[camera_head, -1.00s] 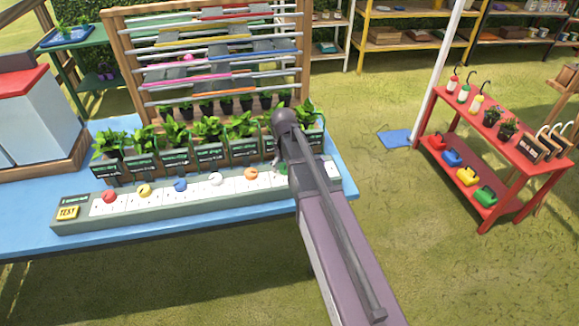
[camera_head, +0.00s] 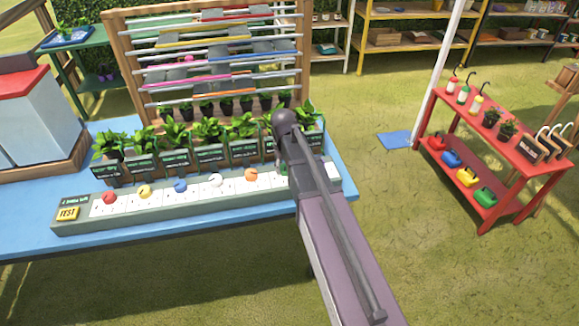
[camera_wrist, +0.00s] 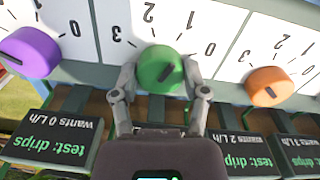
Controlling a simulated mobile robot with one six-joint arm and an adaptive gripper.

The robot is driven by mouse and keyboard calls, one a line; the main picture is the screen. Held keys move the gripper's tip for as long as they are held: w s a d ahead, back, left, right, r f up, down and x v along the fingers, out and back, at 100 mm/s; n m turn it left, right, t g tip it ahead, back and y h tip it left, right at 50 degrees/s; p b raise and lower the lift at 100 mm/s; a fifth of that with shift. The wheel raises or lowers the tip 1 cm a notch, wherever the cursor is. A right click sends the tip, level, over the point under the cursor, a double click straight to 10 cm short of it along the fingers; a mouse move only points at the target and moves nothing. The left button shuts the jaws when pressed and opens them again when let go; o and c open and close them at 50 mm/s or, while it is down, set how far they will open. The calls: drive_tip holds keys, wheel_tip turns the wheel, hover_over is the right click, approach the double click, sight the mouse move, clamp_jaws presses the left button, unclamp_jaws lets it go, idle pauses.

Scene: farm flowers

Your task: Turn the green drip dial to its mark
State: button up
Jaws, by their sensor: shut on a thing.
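The green dial (camera_wrist: 157,68) sits on a white numbered plate in the wrist view, with 0, 1, 2 and 3 around it upside down. My gripper (camera_wrist: 160,80) has one finger on each side of the dial and is shut on it. In the head view my arm hides most of the green dial and the gripper.
The purple dial (camera_wrist: 30,52) and the orange dial (camera_wrist: 268,87) flank the green one closely. Signs reading "test: drips" (camera_wrist: 62,142) stand below. The control strip (camera_head: 150,216) with a yellow TEST button (camera_head: 68,214) lies on the blue table before potted plants (camera_head: 209,131).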

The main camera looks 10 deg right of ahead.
drive_tip(key=shift+m, duration=0.3)
drive_tip(key=m, duration=0.3)
drive_tip(key=shift+w+m, duration=0.1)
drive_tip(key=shift+m, duration=2)
drive_tip(key=o, duration=1.1)
drive_tip(key=shift+o, duration=0.2)
drive_tip(key=shift+r, duration=0.1)
